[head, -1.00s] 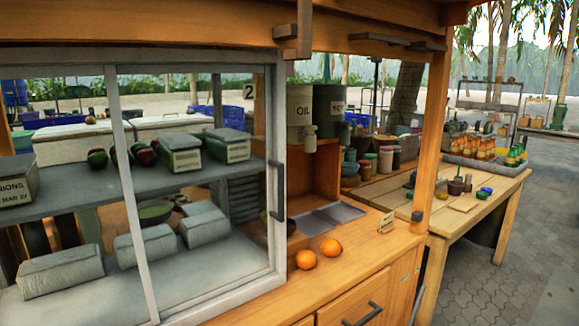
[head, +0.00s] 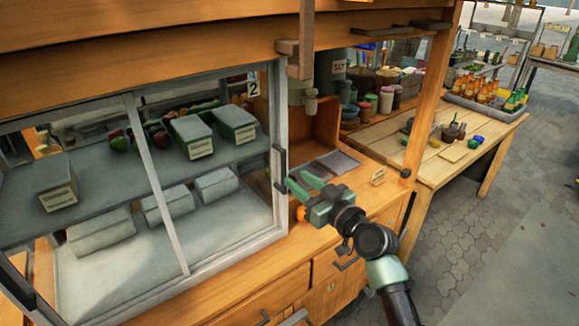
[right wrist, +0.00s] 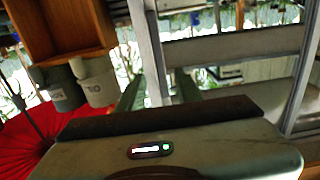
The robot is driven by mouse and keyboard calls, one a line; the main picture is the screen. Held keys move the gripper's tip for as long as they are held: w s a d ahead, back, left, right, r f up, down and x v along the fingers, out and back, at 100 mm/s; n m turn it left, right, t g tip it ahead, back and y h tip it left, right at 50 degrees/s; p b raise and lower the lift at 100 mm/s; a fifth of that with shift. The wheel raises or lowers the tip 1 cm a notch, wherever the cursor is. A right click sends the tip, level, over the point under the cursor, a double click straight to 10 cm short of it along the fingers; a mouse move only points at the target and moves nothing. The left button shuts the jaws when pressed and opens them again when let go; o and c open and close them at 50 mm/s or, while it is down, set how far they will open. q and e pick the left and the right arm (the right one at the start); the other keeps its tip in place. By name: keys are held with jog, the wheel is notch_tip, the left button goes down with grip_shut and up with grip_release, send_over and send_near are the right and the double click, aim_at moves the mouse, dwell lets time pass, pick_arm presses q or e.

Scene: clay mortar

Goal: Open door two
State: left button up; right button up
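Door two is a sliding glass panel with a grey frame (head: 165,185) on the cabinet front, and it looks closed. A plate marked "2" (head: 253,90) shows near its upper right corner. Its dark vertical handle (head: 279,170) is on the right frame post. My right gripper (head: 298,182) is open, its green fingers pointing left at the lower part of the handle, very close to it; I cannot tell if they touch. In the right wrist view the fingers (right wrist: 158,92) are apart, with a grey frame post (right wrist: 152,50) between them. The left gripper is out of view.
An orange (head: 301,213) on the wooden counter (head: 285,255) is partly hidden by my right gripper. A wooden roof post (head: 425,110) stands to the right. Grey boxes (head: 190,135) sit on a shelf behind the glass. A side table (head: 450,165) holds bottles and jars.

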aim_at(285, 170)
jog(key=x, duration=0.5)
jog(key=shift+p, duration=0.35)
jog(key=shift+s, duration=0.1)
grip_shut()
dwell(1.0)
